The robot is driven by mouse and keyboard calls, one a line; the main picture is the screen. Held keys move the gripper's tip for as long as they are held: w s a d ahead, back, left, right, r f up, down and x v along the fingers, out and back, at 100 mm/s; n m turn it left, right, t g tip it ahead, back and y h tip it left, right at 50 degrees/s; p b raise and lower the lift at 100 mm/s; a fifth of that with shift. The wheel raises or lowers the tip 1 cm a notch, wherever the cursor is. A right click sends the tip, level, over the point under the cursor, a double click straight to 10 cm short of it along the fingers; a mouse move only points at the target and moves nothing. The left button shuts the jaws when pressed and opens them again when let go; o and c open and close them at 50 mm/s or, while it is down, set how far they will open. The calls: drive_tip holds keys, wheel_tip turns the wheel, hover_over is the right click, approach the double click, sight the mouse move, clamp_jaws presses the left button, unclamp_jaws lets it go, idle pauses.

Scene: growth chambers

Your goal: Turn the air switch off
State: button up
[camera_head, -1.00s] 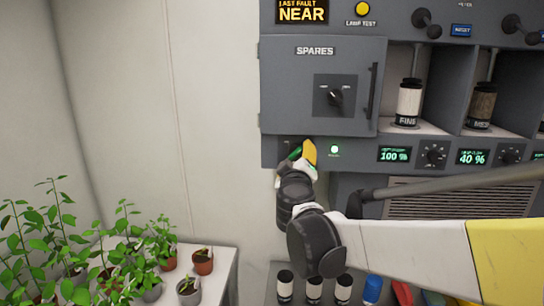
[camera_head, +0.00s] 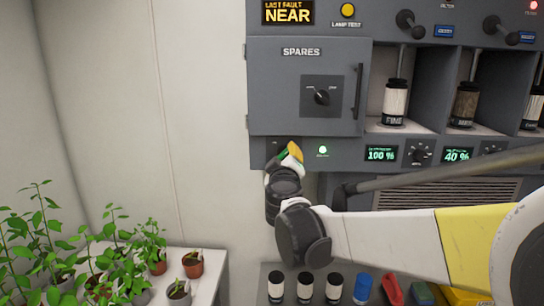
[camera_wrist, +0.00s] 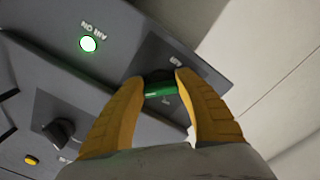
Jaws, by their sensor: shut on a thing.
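The air switch (camera_wrist: 160,88) shows in the wrist view as a green lever on a dark plate at the corner of the grey panel. My gripper (camera_wrist: 157,80) has its two yellow fingers on either side of the green lever and is shut on it. In the head view my gripper (camera_head: 290,154) is at the lower left corner of the panel, and its fingers mostly hide the switch. The air-on lamp (camera_wrist: 88,44) glows green beside the switch, and it also shows in the head view (camera_head: 322,150).
A grey SPARES door (camera_head: 300,110) with a dial is just above my gripper. Displays reading 100 % (camera_head: 380,154) and 40 % (camera_head: 457,156) are to the right. Potted plants stand on a white table (camera_head: 208,270) at left. Several bottles and coloured items are below the panel.

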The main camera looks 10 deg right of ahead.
drive_tip(key=n, duration=0.4)
drive_tip(key=shift+r, duration=0.15)
drive_tip(key=n, duration=0.4)
drive_tip(key=shift+r+n+p, duration=0.1)
drive_tip(key=shift+n+p, duration=0.2)
drive_tip(key=shift+n, duration=0.1)
drive_tip(key=n, duration=0.4)
drive_tip(key=shift+r, duration=0.1)
drive_tip(key=shift+r+n, duration=0.1)
drive_tip(key=shift+n, duration=2.4)
drive_tip(key=o, duration=1.2)
drive_tip(key=shift+w, duration=0.1)
